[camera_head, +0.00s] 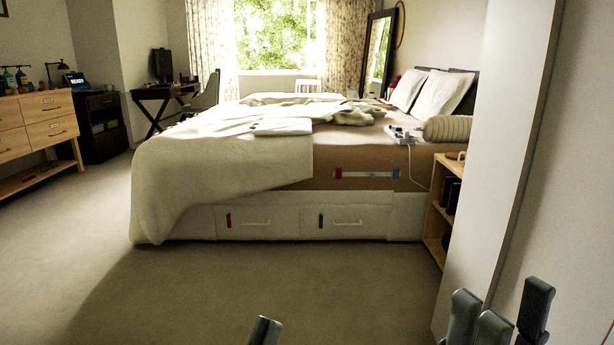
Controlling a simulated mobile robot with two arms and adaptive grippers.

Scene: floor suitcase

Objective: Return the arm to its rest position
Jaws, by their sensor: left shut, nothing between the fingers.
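My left gripper (265,331) shows only as a dark fingertip at the bottom edge, left of the middle. It is shut and holds nothing that I can see. It is over the bare carpet in the picture, in front of the bed. My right gripper (500,312) is at the bottom right, in front of the white panel. Its dark fingertips stand apart, and I see nothing between them. The rest of both arms is out of view. No suitcase shows in this view.
A bed (265,222) with two drawers in its base stands ahead. A tall white panel (497,150) and a low wooden shelf (436,220) are on the right. A wooden dresser (35,125) is at the far left. The carpet (230,290) before the bed is clear.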

